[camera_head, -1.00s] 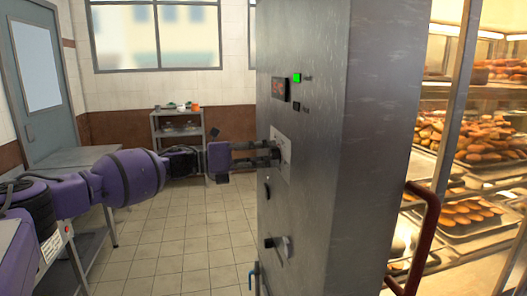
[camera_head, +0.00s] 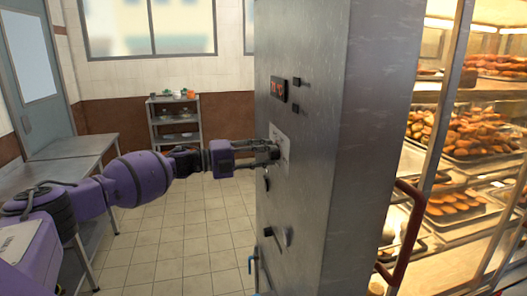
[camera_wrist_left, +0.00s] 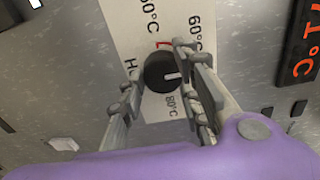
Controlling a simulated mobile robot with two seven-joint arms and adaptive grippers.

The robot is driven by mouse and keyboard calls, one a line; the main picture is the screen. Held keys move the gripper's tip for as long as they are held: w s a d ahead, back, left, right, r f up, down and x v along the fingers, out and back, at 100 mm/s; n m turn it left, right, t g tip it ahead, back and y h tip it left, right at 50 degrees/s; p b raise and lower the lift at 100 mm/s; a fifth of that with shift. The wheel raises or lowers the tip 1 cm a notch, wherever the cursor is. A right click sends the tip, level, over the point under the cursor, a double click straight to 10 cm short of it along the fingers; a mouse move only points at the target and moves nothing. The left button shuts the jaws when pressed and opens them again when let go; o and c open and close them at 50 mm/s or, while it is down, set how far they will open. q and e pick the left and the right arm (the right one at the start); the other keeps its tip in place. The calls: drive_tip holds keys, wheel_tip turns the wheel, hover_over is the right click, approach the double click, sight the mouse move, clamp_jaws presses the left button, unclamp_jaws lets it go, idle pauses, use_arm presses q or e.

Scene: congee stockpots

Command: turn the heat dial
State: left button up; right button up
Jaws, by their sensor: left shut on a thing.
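The heat dial (camera_wrist_left: 160,74) is a round black knob with a white mark, on a white scale plate (camera_wrist_left: 145,25) printed with temperatures, 60°C and 80°C among them. Its white mark points to the right in the left wrist view. My left gripper (camera_wrist_left: 158,82) has its fingers on both sides of the dial and is shut on it. In the head view the left gripper (camera_head: 275,151) reaches the plate (camera_head: 281,142) on the steel cabinet (camera_head: 310,190), and its fingers hide the dial. My right gripper is not in view.
A red-lit display (camera_head: 278,89) and small black switches (camera_head: 297,82) sit above the plate. A lever (camera_head: 283,236) and a red pipe handle (camera_head: 405,235) are lower. A steel table (camera_head: 72,158) stands left, a shelf cart (camera_head: 175,122) behind. Racks of baked goods (camera_head: 465,135) stand right.

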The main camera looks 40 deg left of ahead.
use_arm(q)
drive_tip(key=n, duration=0.1)
drive_tip(key=n+p, duration=0.1)
drive_tip(key=n, duration=0.2)
drive_tip(key=shift+s+d+f+n, duration=0.1)
drive_tip(key=shift+f+n, duration=0.2)
drive_tip(key=shift+n, duration=0.1)
drive_tip(key=shift+d+f+n, duration=0.1)
drive_tip(key=shift+f+n, duration=0.05)
drive_tip(key=shift+n, duration=0.35)
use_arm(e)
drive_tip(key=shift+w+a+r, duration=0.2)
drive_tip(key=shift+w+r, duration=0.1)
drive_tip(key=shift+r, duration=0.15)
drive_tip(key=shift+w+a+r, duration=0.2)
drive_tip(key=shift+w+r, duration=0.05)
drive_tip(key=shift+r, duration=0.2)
use_arm(q)
drive_tip(key=shift+s+f, duration=0.1)
drive_tip(key=shift+f, duration=0.1)
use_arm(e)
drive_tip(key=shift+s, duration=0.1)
use_arm(q)
drive_tip(key=o, duration=1)
drive_tip(key=shift+r, duration=0.1)
drive_tip(key=shift+o, duration=0.2)
drive_tip(key=shift+r, duration=0.1)
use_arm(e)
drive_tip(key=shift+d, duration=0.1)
